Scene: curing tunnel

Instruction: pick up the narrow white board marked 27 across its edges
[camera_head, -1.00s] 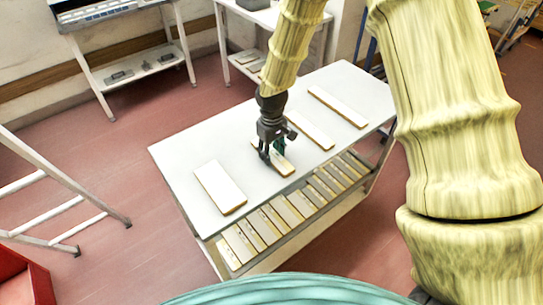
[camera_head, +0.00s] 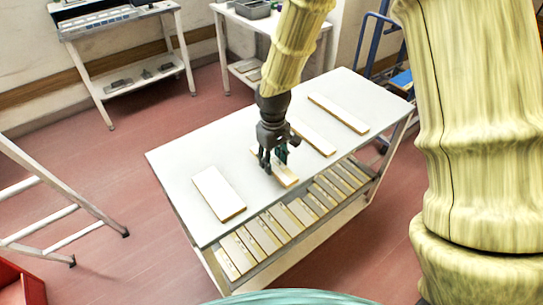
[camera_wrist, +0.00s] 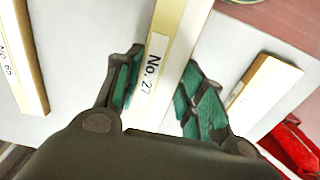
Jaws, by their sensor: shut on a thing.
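The narrow white board marked "No. 27" (camera_wrist: 158,62) has pale wooden edges and runs up between the fingers in the wrist view. My gripper (camera_wrist: 164,58) is shut on it, one green-padded finger at each long edge. In the head view my gripper (camera_head: 272,166) points down over the middle of the white table (camera_head: 174,160). The No. 27 board (camera_head: 288,177) shows partly beside the fingers there, its far part hidden. I cannot tell whether it touches the tabletop.
A wider board (camera_head: 218,192) lies to the left on the tabletop, and two narrow ones (camera_head: 313,137) (camera_head: 338,113) lie to the right. Several boards lie on the lower shelf (camera_head: 270,232). A white ladder-like frame (camera_head: 60,205) stands at left; benches (camera_head: 120,20) stand behind.

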